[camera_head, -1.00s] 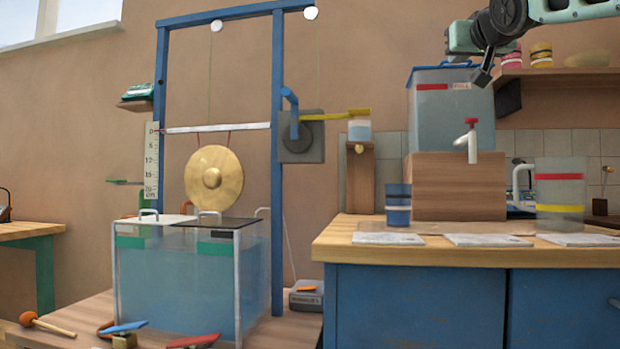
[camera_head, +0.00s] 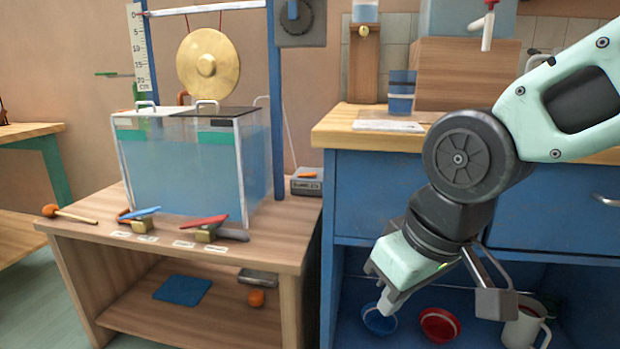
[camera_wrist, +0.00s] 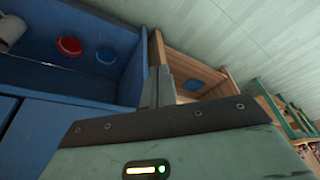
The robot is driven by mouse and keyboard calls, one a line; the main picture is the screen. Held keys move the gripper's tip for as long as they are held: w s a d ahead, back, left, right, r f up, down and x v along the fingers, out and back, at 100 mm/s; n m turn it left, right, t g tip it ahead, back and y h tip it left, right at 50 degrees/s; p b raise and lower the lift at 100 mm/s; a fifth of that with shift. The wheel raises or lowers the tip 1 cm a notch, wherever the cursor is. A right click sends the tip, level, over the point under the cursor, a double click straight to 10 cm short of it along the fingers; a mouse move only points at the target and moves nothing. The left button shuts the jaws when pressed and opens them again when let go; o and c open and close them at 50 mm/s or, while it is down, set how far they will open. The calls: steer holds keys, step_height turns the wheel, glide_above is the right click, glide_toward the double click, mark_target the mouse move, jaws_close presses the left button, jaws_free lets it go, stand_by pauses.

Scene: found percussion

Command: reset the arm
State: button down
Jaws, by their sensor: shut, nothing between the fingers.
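My gripper (camera_head: 388,300) is in the head view at lower right, at the end of my bent arm. It is shut and empty, pointing down in front of the blue cabinet (camera_head: 372,190). The wrist view shows the two closed fingers (camera_wrist: 158,88) side by side with nothing between them.
A wooden stand (camera_head: 290,243) holds a water tank (camera_head: 190,165) and a mallet (camera_head: 70,214), with a gong (camera_head: 207,64) hanging above. Blue (camera_head: 379,320) and red (camera_head: 439,325) bowls and a mug (camera_head: 526,325) are in the cabinet's open lower space. The floor (camera_head: 48,318) at left is clear.

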steer(key=s+d+f+n+g+h, duration=0.1)
steer(key=s+d+f, duration=0.15)
steer(key=s, duration=0.25)
steer(key=s+d+f+g+h, duration=0.1)
steer(key=s+f+g, duration=0.1)
steer(key=s+f, duration=0.3)
step_height(320, 180, up, 39)
steer(key=s+p, duration=0.1)
steer(key=p, duration=3.7)
steer(key=shift+d, duration=0.15)
steer(key=shift+s+r, duration=0.1)
